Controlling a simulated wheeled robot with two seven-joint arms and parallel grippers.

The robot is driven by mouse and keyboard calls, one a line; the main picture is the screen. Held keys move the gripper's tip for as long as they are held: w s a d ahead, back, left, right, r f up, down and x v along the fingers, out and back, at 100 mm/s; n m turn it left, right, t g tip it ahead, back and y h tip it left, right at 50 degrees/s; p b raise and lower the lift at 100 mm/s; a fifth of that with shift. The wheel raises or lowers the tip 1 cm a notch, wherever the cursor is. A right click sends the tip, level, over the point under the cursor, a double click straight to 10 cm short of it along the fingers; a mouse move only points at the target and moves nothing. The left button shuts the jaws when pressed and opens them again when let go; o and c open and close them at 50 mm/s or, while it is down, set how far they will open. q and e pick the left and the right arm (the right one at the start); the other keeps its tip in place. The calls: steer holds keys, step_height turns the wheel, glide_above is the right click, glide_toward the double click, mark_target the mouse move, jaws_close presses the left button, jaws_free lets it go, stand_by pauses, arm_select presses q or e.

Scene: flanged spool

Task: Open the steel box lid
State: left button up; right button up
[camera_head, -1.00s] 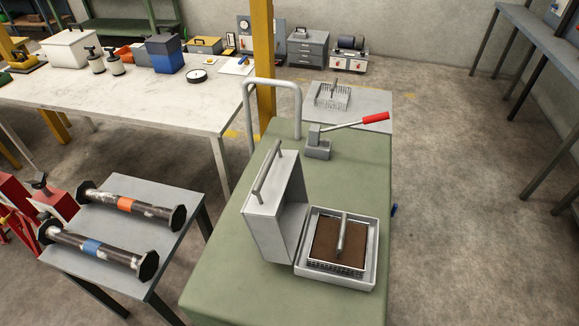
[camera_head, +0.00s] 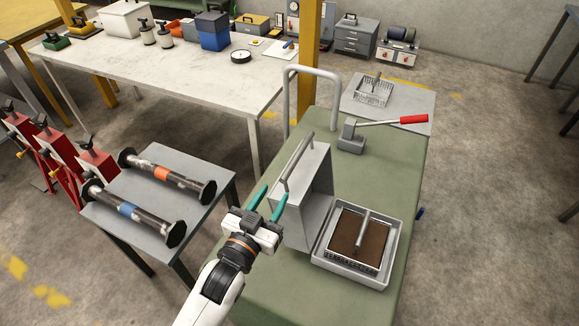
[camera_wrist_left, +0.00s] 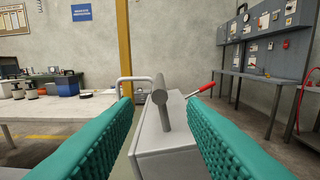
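The steel box (camera_head: 389,274) stands on the green cart top with its lid (camera_head: 317,194) swung up and upright at its left side. The lid carries a bar handle (camera_head: 297,162). A wire basket with brown contents and a bar (camera_head: 352,247) sits inside the box. My left gripper (camera_head: 269,199) is just left of the lid, fingers apart and empty, pointing towards it. In the left wrist view the green fingers are open, with the handle (camera_wrist_left: 160,100) and lid (camera_wrist_left: 168,160) ahead between them. My right gripper is not in view.
A lever with a red grip (camera_head: 413,119) and a bent tube rail (camera_head: 287,95) stand at the cart's far end. Two flanged spools (camera_head: 165,172) lie on a grey side table at left. The cart top (camera_head: 391,163) between lever and box is clear.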

mark_target(285, 177)
arm_select(q)
steer(key=p+x, duration=0.1)
steer(key=x, duration=0.8)
steer(key=shift+w+d+p, duration=0.1)
steer(key=shift+w+p, duration=0.15)
steer(key=shift+p, duration=0.1)
steer(key=shift+c, duration=0.4)
jaws_close()
